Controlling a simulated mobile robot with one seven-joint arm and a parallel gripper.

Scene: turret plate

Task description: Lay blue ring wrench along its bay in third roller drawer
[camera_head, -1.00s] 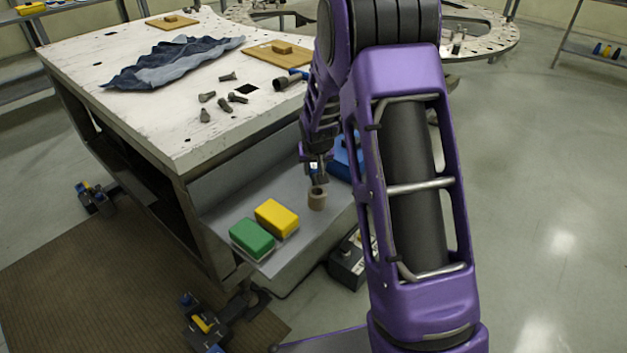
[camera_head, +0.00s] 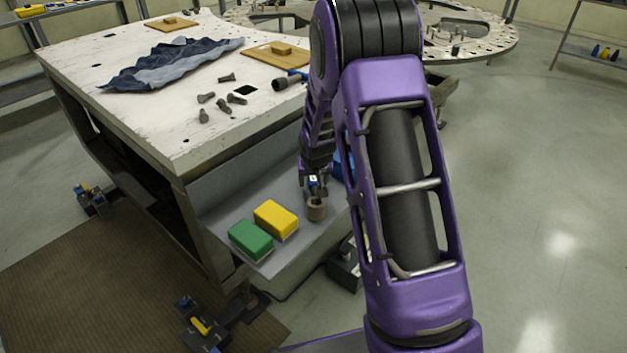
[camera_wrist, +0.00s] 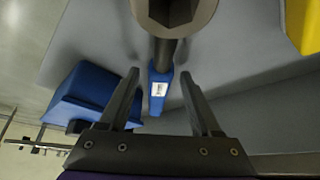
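The blue ring wrench has a blue handle with a white label (camera_wrist: 159,88) and a brownish-grey ring head (camera_wrist: 175,12) with an angular opening. In the head view its ring (camera_head: 316,210) shows over the grey drawer floor, just below my gripper (camera_head: 314,186). In the wrist view my gripper (camera_wrist: 160,76) has its fingers apart on either side of the handle, with a visible gap on both sides. The grey drawer (camera_head: 292,252) juts from under the white bench. I cannot tell whether the wrench rests fully on the drawer floor.
A green block (camera_head: 250,240) and a yellow block (camera_head: 276,219) lie left of the wrench. A blue box (camera_wrist: 88,95) stands on its other side, mostly hidden by my arm in the head view. The white bench top (camera_head: 150,115) holds a blue cloth (camera_head: 170,64) and several dark fittings.

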